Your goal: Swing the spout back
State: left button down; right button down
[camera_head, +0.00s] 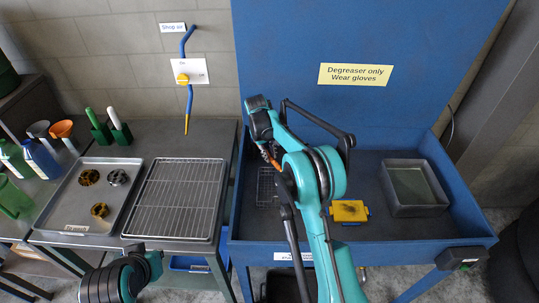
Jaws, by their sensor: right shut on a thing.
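The spout (318,118) is a thin black bent pipe at the back of the blue wash basin (478,226). It rises from behind my right arm and runs up to the left. My right gripper (272,156) is over the left part of the basin, small and dark, partly covered by my own teal arm. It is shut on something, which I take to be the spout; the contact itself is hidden. A small orange-brown piece shows there.
To the left are a wire rack (180,198) and a tray (78,226) with 3 gear-like parts. A blue air hose (184,42) hangs on the wall.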

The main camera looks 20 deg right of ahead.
jog(key=shift+d, duration=0.1)
jog(key=w+d+n+t+y+p, duration=0.1)
jog(key=w+d+n+p, duration=0.3)
jog(key=w+d+n, duration=0.4)
jog(key=shift+w+d+n, duration=0.2)
jog(key=shift+d+n, duration=0.55)
jog(key=shift+n, duration=0.65)
jog(key=c, duration=1.5)
grip_release()
jog(key=shift+o, duration=0.2)
